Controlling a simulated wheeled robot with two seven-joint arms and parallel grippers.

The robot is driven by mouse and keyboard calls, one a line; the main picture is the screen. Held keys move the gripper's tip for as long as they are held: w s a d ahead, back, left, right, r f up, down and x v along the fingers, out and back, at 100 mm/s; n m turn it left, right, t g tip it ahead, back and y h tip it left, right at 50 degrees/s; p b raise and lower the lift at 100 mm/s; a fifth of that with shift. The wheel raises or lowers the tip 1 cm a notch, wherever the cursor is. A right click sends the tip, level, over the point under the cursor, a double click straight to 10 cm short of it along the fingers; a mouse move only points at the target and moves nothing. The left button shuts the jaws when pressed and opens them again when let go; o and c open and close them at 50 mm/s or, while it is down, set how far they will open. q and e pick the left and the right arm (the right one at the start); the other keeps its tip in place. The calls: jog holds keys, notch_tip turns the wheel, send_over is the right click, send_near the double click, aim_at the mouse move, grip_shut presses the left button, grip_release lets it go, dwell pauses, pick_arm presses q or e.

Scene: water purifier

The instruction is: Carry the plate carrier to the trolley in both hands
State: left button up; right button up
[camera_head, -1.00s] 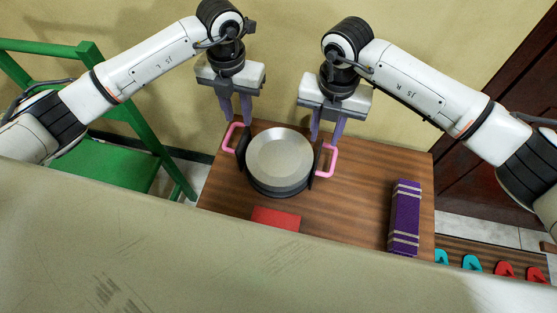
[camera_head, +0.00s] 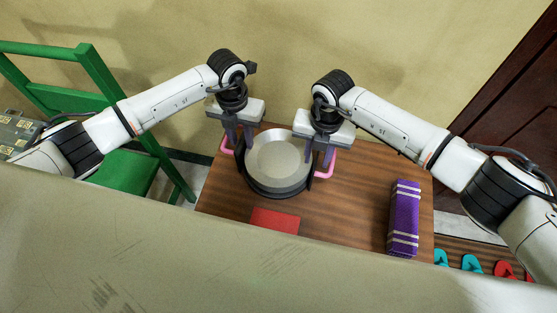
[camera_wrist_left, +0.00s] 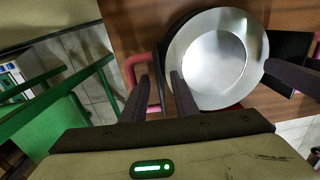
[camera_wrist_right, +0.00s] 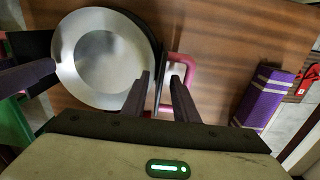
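The plate carrier (camera_head: 331,164) has black sides and a pink handle at each end, and stands on the wooden table. A stack of round silver plates (camera_head: 278,162) sits in it. My left gripper (camera_head: 239,151) is open at the left handle, which also shows in the left wrist view (camera_wrist_left: 130,68). My right gripper (camera_head: 319,161) is open at the right handle, seen in the right wrist view (camera_wrist_right: 191,72). Both grippers point down with a gap between their fingers. I cannot tell whether the fingers touch the handles. I cannot identify a trolley in these views.
A red block (camera_head: 275,220) lies at the table's (camera_head: 355,210) front edge. A purple box with pale stripes (camera_head: 404,218) stands at its right. A green chair (camera_head: 125,170) is left of the table, a wall behind. Slippers (camera_head: 472,264) lie on a rack at the lower right.

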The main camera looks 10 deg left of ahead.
pick_arm(q)
jog(key=shift+f, duration=0.1)
pick_arm(e)
jog(key=shift+f, duration=0.1)
pick_arm(q)
grip_shut()
pick_arm(e)
grip_shut()
dwell(1.1)
